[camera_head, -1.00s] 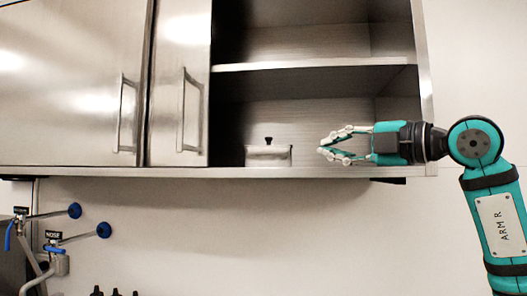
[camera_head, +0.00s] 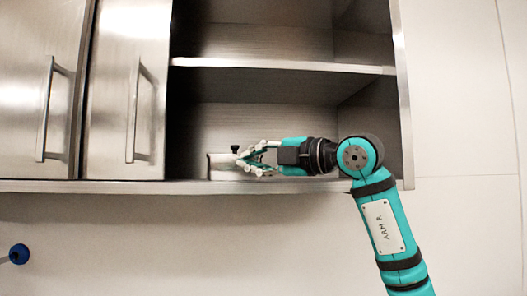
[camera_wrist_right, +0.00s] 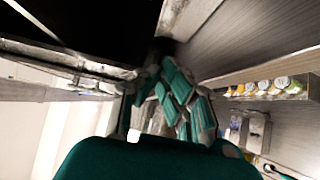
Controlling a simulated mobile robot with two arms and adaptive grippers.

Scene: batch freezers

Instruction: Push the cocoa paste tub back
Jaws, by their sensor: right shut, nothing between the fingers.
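A small metal tub (camera_head: 219,167) with a black knob on its lid stands on the lower shelf of the open cabinet, at its left, close to the front edge. I take it for the cocoa paste tub; no label is readable. My right gripper (camera_head: 243,160) comes in from the right, with its shut, empty fingers in front of the tub's right part and hiding it. I cannot tell whether they touch it. In the right wrist view the green fingers (camera_wrist_right: 178,100) fill the middle, and I cannot make out the tub there. My left gripper is not in view.
The lower shelf (camera_head: 300,185) ends at a side wall on the right, behind my arm. A middle shelf (camera_head: 280,66) runs above. Closed steel doors (camera_head: 125,95) are on the left. The wrist view shows small lidded containers (camera_wrist_right: 270,87) in a row.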

